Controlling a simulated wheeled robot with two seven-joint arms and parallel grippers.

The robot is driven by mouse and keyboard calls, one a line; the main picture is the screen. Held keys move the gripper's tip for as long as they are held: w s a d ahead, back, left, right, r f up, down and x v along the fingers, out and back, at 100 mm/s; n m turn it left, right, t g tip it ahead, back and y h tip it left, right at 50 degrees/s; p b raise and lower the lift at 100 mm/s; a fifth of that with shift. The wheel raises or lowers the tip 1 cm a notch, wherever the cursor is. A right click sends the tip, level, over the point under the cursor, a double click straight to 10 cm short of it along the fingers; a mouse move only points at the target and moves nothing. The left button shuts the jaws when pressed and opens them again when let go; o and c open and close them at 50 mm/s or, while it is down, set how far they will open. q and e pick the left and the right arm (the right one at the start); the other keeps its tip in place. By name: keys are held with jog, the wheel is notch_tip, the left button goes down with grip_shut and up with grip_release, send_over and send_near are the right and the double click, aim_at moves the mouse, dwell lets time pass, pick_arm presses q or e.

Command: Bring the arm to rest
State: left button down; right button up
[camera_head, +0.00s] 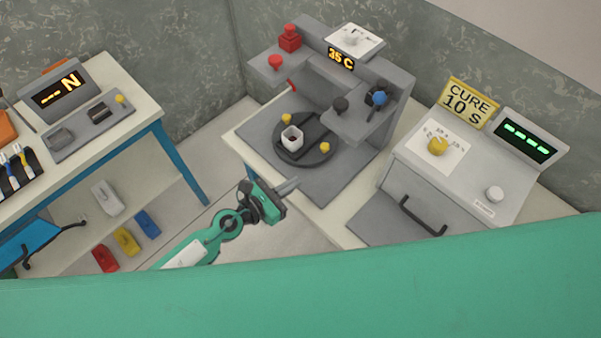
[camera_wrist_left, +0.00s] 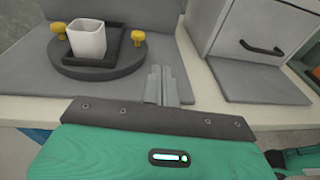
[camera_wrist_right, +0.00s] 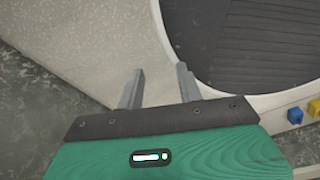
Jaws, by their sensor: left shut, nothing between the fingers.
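My left gripper (camera_head: 291,186) reaches in from the lower left in the head view. Its fingers lie together and hold nothing, as the left wrist view (camera_wrist_left: 161,84) also shows. It is in front of the grey press station, near the table's front edge, apart from the white cup (camera_head: 292,138). The cup stands on a dark round turntable (camera_head: 323,155) between yellow knobs. My right gripper (camera_wrist_right: 161,88) shows only in the right wrist view. Its fingers are apart with nothing between them.
A curing box (camera_head: 455,173) with a black handle stands right of the press (camera_head: 395,80). A blue-legged bench (camera_head: 135,110) stands at the left, with colored blocks (camera_head: 126,241) on its lower shelf. In the right wrist view, a dark ribbed surface (camera_wrist_right: 265,40) lies beyond the fingers.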

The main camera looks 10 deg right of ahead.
pick_arm(q)
jog(key=w+a+r+n+t+y, duration=0.3)
jog(key=a+r+n+t, duration=0.25)
jog(key=r+n, duration=0.4)
jog(key=a+n+t+y, duration=0.2)
jog(key=a+n+y, duration=0.8)
jog(key=n, duration=0.8)
jog(key=s+a+f+n+g+y, duration=0.2)
jog(key=s+a+f+n+g, duration=0.2)
jog(key=s+a+n+g, duration=0.45)
jog(key=s+a+f+n+g+h, duration=0.15)
jog(key=s+n+g, duration=0.25)
jog(key=s+n, duration=0.65)
notch_tip(320, 180, down, 31)
jog(key=s+m+g, duration=0.1)
jog(key=s+g, duration=0.1)
jog(key=s+a+f, duration=0.3)
jog(key=s+f, duration=1.6)
jog(key=f, duration=0.1)
jog(key=shift+s+f+g, duration=0.15)
jog(key=shift+s+g, duration=0.15)
jog(key=shift+g, duration=0.1)
pick_arm(e)
jog(key=shift+s+f, duration=0.15)
jog(key=shift+s, duration=0.9)
